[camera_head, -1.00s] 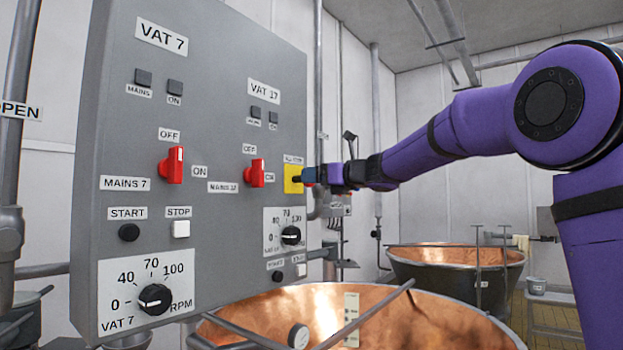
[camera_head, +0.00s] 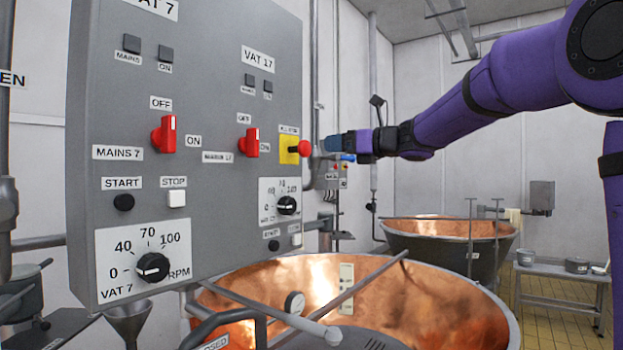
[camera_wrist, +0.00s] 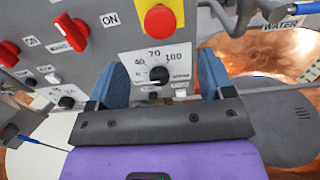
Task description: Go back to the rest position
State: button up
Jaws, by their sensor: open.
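My gripper (camera_head: 328,146) is open and empty, a little to the right of the grey control panel (camera_head: 225,50) and apart from it. Its two blue fingers show in the wrist view (camera_wrist: 160,80) with nothing between them but the panel behind. A red mushroom button on a yellow plate (camera_head: 289,150) sits at the panel's right edge, just left of my gripper. The button (camera_wrist: 159,19) also shows at the top of the wrist view. My purple arm reaches in from the right.
A large copper vat (camera_head: 430,300) with bars across it stands below the panel. A second copper vat (camera_head: 440,250) stands farther back. A low table (camera_head: 560,275) with pots is at the right. The air right of the panel, below my arm, looks clear.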

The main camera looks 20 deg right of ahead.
jog(key=s+a+f+n+g+h, duration=0.2)
jog(key=s+a+f+n+g, duration=0.15)
jog(key=s+f+n, duration=0.5)
jog(key=s+a+f+n+g+h, duration=0.2)
jog(key=s+a+f+n+g, duration=0.3)
jog(key=s, duration=0.6)
jog(key=s+d+f+n+h, duration=0.3)
jog(key=s+d+f+n, duration=0.1)
jog(key=s+f+n, duration=0.3)
jog(key=s+d+f+n+h, duration=0.3)
jog(key=s+f+n, duration=0.3)
jog(key=s, duration=0.6)
jog(key=shift+d+f+n+g+h, duration=0.3)
jog(key=shift+d+f+n+g, duration=0.25)
jog(key=shift+n, duration=0.6)
jog(key=shift+s+r, duration=0.1)
jog(key=shift+r, duration=0.05)
